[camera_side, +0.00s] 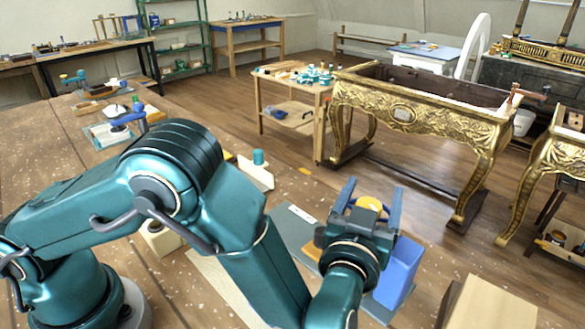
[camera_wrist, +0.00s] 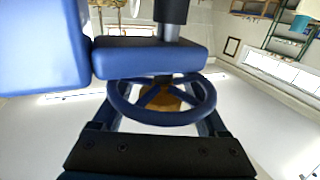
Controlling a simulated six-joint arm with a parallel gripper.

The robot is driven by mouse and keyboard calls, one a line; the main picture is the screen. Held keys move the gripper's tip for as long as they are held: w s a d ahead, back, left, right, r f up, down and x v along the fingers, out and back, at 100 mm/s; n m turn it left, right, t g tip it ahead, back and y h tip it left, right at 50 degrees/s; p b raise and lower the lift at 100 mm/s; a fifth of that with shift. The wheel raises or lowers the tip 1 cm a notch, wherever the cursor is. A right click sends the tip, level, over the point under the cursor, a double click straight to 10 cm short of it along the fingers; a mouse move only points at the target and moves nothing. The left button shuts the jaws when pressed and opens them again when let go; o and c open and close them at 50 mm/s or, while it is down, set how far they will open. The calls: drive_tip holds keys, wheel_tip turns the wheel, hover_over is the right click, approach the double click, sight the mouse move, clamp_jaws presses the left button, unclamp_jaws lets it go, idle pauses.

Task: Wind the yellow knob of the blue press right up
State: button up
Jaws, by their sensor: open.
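The blue press stands at the front right of the bench in the side view, where its blue column (camera_side: 402,268) shows beside my wrist. Its yellow knob (camera_side: 369,204) shows between the fingers of my gripper (camera_side: 370,202), which is open around it; I cannot tell whether they touch. In the wrist view, which looks upside down, my gripper (camera_wrist: 163,115) has a finger on each side of a blue spoked ring. A yellow-brown piece (camera_wrist: 165,98) shows behind the spokes. The press's blue arm (camera_wrist: 150,60) and grey screw (camera_wrist: 170,20) are beyond. My wrist hides most of the press in the side view.
A grey plate (camera_side: 298,213) lies on the bench left of my gripper. A teal cylinder (camera_side: 258,157) and a blue device (camera_side: 132,117) stand farther back. A pale wooden box (camera_side: 480,305) is at the front right. The gilt console (camera_side: 420,115) stands beyond the bench.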

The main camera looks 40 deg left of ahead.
clamp_jaws()
drive_tip(key=shift+y, duration=0.3)
drive_tip(key=shift+s+a+n+g+y, duration=0.15)
drive_tip(key=shift+a+n+g+y, duration=0.1)
drive_tip(key=shift+n+g+y, duration=0.7)
drive_tip(key=shift+s+a+n+g+y, duration=0.2)
drive_tip(key=shift+n+g+y, duration=0.45)
drive_tip(key=shift+n+y, duration=0.55)
drive_tip(key=shift+y, duration=0.25)
unclamp_jaws()
